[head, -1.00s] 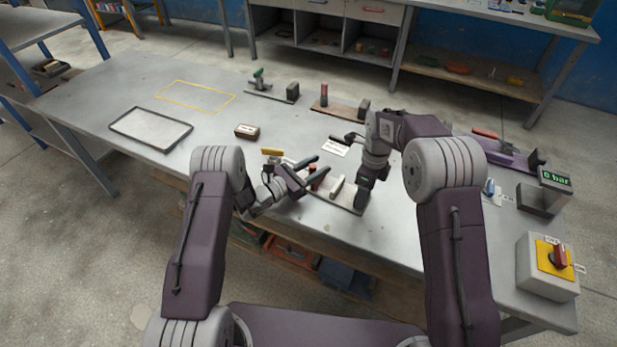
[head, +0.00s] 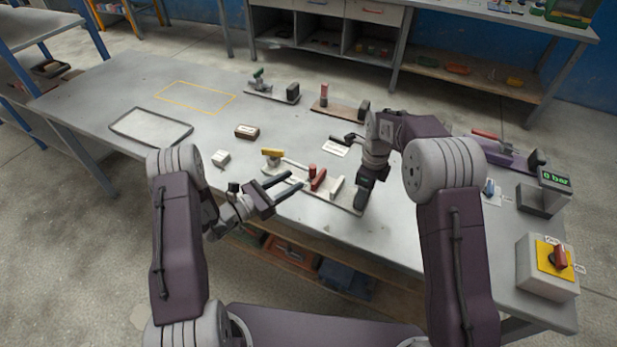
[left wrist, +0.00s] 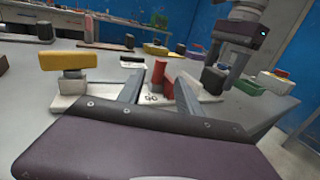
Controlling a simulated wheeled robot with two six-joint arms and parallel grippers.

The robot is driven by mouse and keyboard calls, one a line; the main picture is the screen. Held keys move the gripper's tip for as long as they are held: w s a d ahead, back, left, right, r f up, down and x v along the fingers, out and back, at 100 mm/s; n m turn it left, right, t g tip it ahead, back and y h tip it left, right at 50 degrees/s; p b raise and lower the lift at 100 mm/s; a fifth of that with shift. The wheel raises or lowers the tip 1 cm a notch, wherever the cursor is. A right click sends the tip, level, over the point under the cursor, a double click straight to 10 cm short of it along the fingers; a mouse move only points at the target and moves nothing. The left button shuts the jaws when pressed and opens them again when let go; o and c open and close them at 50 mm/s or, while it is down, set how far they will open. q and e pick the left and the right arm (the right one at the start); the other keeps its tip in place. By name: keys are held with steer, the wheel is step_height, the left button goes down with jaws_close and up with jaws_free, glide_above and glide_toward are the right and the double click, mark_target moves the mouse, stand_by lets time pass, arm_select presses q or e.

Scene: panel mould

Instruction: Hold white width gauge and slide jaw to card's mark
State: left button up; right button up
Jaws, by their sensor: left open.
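A white card (head: 335,148) lies behind the gauge.
A brown box (head: 247,131) and a small white block (head: 221,158) stand left of the gauge. Behind are a green-handled fixture (head: 272,90) and a red-handled one (head: 338,108). A tray (head: 150,128) lies at left. The switch box (head: 547,265) is at right.

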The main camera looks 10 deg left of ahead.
steer(key=o, duration=2)
steer(key=shift+r, duration=0.1)
